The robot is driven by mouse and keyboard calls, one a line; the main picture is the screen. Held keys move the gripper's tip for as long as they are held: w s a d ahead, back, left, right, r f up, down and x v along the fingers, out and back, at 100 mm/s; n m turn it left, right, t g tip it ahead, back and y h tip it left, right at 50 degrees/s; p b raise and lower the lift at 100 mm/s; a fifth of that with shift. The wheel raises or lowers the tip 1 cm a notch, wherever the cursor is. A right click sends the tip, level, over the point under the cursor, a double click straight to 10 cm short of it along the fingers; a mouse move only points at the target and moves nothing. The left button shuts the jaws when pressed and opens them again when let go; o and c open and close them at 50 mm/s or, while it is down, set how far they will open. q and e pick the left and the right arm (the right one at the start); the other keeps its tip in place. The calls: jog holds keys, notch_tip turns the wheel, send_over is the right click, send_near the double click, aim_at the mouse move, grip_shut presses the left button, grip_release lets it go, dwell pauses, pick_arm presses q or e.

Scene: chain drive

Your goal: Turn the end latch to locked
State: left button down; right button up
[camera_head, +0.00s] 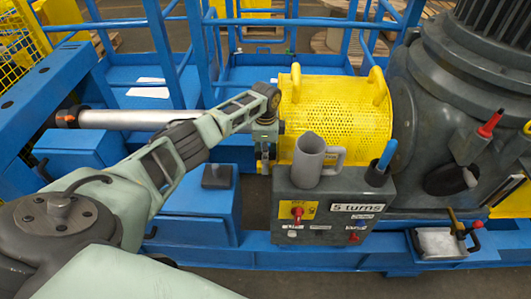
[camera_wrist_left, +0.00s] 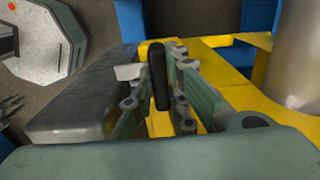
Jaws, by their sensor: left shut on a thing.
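The end latch shows in the left wrist view as an upright black handle (camera_wrist_left: 157,76) in front of yellow metal. My left gripper (camera_wrist_left: 160,95) has its green fingers on both sides of this handle and is shut on it. In the head view my left gripper (camera_head: 265,155) points down at the left end of the yellow perforated guard (camera_head: 340,118), just behind the control box. The latch is hidden there by the gripper and the box, so I cannot read its locked or unlocked position.
A silver shaft (camera_head: 130,119) lies left. The large grey motor (camera_head: 455,95) blocks the right.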

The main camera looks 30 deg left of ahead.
pick_arm(q)
jog(key=shift+n, duration=0.3)
jog(key=shift+r+n+p, duration=0.15)
jog(key=shift+n+p, duration=0.5)
jog(key=shift+n, duration=0.25)
jog(key=n+p, duration=0.1)
jog(key=n, duration=0.2)
jog(key=shift+n, duration=0.3)
jog(key=n+p, duration=0.2)
jog(key=n, duration=0.2)
jog(key=shift+n, duration=0.3)
jog(key=n, duration=0.3)
jog(key=shift+w+p, duration=0.1)
jog(key=shift+p, duration=0.3)
jog(key=shift+n+p, duration=0.35)
jog(key=shift+n, duration=1.75)
jog(key=c, duration=1.7)
grip_release()
